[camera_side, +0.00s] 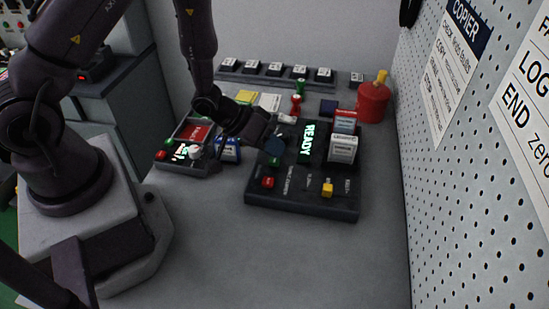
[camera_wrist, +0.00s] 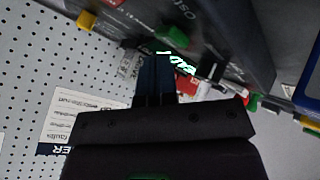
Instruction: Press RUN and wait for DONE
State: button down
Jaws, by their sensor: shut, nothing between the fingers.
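A dark console (camera_side: 300,200) stands on the bench in the side view, its display (camera_side: 307,143) reading READY in bright letters. On its near side are a green button (camera_side: 273,163), a red button (camera_side: 268,182) and a yellow switch (camera_side: 327,188). Their labels are too small to read, so I cannot tell which is RUN. My gripper (camera_side: 274,147) is shut and empty, its tips just above the green button; contact cannot be told. In the wrist view the shut fingers (camera_wrist: 154,80) partly cover the console, beside the lit display (camera_wrist: 183,66).
Two labelled cartridges (camera_side: 343,148) (camera_side: 345,121) stand in the console. A smaller device (camera_side: 185,167) with a lit screen is at left. A red canister (camera_side: 373,103) stands behind, near the pegboard (camera_side: 440,200) at right. The front of the bench (camera_side: 300,260) is clear.

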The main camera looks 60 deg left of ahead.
jog(key=shift+f, duration=0.45)
dwell(0.4)
jog(key=shift+r, duration=0.85)
jog(key=shift+r, duration=0.1)
jog(key=shift+r, duration=2.45)
